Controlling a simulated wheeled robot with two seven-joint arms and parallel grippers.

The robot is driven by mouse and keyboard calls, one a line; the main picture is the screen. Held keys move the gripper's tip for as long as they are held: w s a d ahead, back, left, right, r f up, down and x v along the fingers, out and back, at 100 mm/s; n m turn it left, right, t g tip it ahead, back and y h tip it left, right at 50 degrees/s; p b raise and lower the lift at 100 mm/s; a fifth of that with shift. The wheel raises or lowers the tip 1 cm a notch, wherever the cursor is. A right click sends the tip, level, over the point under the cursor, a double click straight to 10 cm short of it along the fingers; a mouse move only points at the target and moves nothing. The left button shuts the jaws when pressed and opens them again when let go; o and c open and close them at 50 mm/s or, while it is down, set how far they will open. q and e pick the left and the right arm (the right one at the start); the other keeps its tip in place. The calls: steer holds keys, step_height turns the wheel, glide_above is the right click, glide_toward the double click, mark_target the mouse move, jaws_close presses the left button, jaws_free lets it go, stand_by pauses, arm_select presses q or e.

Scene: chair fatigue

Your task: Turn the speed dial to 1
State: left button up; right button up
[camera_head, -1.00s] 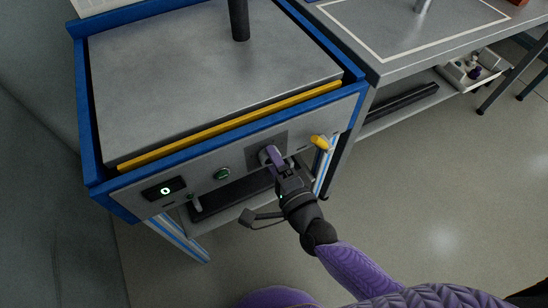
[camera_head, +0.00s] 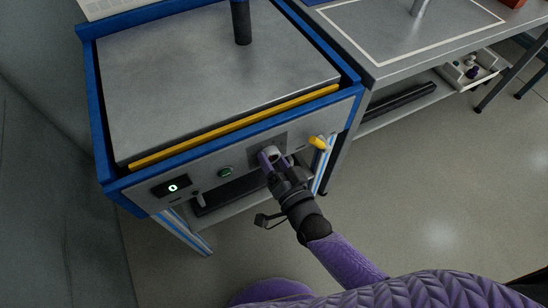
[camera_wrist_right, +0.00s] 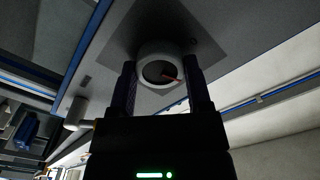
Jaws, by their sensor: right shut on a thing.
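The speed dial (camera_head: 270,153) is a pale round knob on a dark square plate at the right part of the machine's grey front panel. In the right wrist view the dial (camera_wrist_right: 154,58) shows a white ring, a dark face and a red pointer line towards the right. My right gripper (camera_head: 275,161) is at the dial, with one purple finger on each side, shut on it. The display (camera_head: 172,188) at the left of the panel reads 0. My left gripper is out of view.
A green button (camera_head: 226,172) and a small lever (camera_head: 197,199) sit left of the dial. A yellow handle (camera_head: 318,142) sticks out to its right. A grey bench (camera_head: 385,65) stands at the right. The floor in front is clear.

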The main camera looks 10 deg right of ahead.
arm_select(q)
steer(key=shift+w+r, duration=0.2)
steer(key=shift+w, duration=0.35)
arm_select(e)
steer(key=shift+n, duration=0.8)
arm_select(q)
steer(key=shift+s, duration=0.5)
arm_select(e)
steer(key=o, duration=1.3)
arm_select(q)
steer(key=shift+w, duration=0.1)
